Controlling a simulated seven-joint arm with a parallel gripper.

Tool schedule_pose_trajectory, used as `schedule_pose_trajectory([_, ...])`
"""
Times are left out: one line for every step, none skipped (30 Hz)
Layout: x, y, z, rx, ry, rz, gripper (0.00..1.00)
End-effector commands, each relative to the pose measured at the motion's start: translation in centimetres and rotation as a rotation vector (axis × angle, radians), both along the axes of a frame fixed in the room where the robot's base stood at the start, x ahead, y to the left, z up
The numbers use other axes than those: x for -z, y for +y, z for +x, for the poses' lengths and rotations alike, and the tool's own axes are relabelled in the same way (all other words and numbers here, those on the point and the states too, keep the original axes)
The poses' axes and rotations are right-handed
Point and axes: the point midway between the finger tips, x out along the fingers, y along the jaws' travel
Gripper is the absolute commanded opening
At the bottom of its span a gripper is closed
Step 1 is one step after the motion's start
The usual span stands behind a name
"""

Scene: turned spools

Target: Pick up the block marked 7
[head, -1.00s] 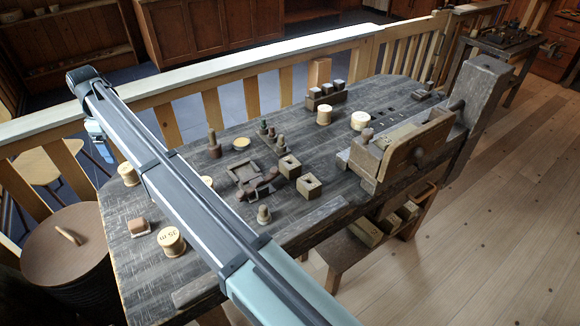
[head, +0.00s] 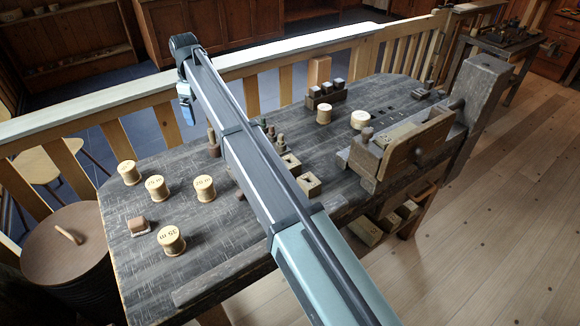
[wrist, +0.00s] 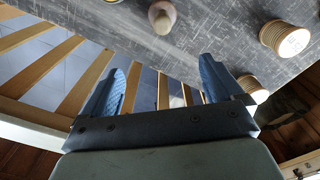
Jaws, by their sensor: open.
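I cannot make out a block marked 7, as no such mark is readable. A dark rack (head: 318,102) at the back of the bench holds a few small light-topped blocks (head: 326,88). Two wooden blocks with dark holes in their tops, a nearer one (head: 309,184) and one behind it (head: 293,162), stand just right of my arm. My gripper (head: 186,108) is at the far end of my arm by the railing, left of the rack and apart from all blocks. In the wrist view my gripper (wrist: 160,75) is open, with nothing between its blue fingers.
Several marked spools, one of them nearest the front (head: 171,240), stand on the left of the bench (head: 215,265). A wooden vise (head: 405,155) is at the right. The railing (head: 140,130) runs behind the bench. A peg (wrist: 162,15) and spools (wrist: 285,38) show in the wrist view.

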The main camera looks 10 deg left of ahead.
Motion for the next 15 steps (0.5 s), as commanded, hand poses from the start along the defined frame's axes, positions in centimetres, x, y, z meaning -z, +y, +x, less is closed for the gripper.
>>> schedule_pose_trajectory([-0.1,-3.2,1.0,0.034,-0.004,0.003,0.94])
schedule_pose_trajectory([-0.2,-4.6,1.6,0.050,-0.005,0.004,0.94])
schedule_pose_trajectory([-0.3,-6.4,2.2,0.071,-0.007,0.007,0.94])
schedule_pose_trajectory([-0.4,-7.8,2.6,0.086,-0.008,0.008,0.94])
schedule_pose_trajectory([-0.4,-9.0,2.9,0.098,-0.010,0.009,0.94])
schedule_pose_trajectory([-0.5,-10.5,3.3,0.115,-0.012,0.010,0.94])
schedule_pose_trajectory([-0.6,-11.6,3.6,0.127,-0.013,0.011,0.94])
schedule_pose_trajectory([-0.6,-12.6,3.7,0.138,-0.015,0.011,0.94])
schedule_pose_trajectory([-0.7,-14.0,3.9,0.152,-0.015,0.012,0.94])
schedule_pose_trajectory([-0.7,-14.9,4.0,0.162,-0.016,0.013,0.94])
schedule_pose_trajectory([-0.8,-15.9,4.1,0.172,-0.017,0.013,0.94])
schedule_pose_trajectory([-0.8,-17.1,4.2,0.189,-0.019,0.014,0.94])
schedule_pose_trajectory([-0.8,-18.0,4.2,0.201,-0.019,0.015,0.94])
schedule_pose_trajectory([-0.8,-18.9,4.2,0.220,-0.019,0.015,0.94])
schedule_pose_trajectory([-0.9,-20.2,4.1,0.245,-0.020,0.016,0.94])
